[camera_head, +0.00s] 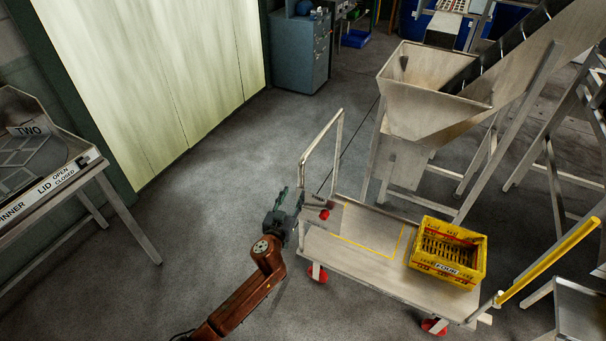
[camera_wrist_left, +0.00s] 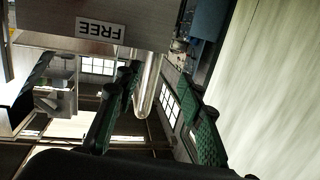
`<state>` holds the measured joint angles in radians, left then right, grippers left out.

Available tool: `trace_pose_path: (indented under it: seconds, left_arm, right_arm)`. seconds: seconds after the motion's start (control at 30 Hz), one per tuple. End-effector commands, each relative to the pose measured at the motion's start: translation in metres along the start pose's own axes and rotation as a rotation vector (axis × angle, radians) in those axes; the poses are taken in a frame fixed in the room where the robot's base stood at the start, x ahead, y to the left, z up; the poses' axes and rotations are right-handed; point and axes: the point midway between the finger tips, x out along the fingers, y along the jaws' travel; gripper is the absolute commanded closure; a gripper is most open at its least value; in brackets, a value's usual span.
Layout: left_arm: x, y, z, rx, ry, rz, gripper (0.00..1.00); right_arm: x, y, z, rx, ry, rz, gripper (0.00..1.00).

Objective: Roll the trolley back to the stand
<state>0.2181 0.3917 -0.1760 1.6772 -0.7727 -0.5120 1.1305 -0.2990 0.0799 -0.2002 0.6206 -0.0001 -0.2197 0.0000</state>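The flat metal trolley (camera_head: 370,262) stands on red-wheeled castors in the middle right of the head view. It has a tubular upright frame (camera_head: 338,150) at its left end and a yellow handle bar (camera_head: 548,262) at its right. A small box with a red knob (camera_head: 324,214) sits at its left end; a "FREE" label (camera_wrist_left: 100,27) shows upside down in the wrist view. My left gripper (camera_head: 284,212) is at this end. Its fingers (camera_wrist_left: 160,115) are apart, with a metal tube (camera_wrist_left: 148,85) appearing between them; contact is unclear. My right gripper is out of view.
A yellow crate marked FOUR (camera_head: 447,252) sits on the trolley. A hopper on legs (camera_head: 425,110) stands close behind it. A spinner bench (camera_head: 45,190) is at left, a grey cabinet (camera_head: 300,50) at the back.

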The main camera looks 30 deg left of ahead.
Motion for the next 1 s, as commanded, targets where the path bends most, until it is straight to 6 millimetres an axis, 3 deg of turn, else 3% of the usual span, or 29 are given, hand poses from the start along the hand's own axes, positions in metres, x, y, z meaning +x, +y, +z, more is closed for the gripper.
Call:
trace_pose_path:
  seconds: [0.03, 0.1, 0.2, 0.7, 1.0]
  left_arm:
    - [0.0, 0.004, -0.021, -0.014, 0.04, 0.003, 0.64]
    - [-0.002, 0.006, -0.04, -0.029, 0.074, 0.004, 0.64]
    - [0.001, 0.008, -0.051, -0.037, 0.093, 0.004, 0.64]
    - [0.068, 0.008, -0.055, -0.035, 0.091, 0.006, 0.64]
    - [0.075, 0.008, -0.057, -0.038, 0.09, 0.006, 0.64]
  right_arm:
    - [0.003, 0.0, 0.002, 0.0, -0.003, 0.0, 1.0]
    - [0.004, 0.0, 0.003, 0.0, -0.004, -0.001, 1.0]
    - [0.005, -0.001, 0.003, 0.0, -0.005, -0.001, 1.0]
    - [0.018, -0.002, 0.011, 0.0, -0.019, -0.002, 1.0]
    - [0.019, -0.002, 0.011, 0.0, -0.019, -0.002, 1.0]
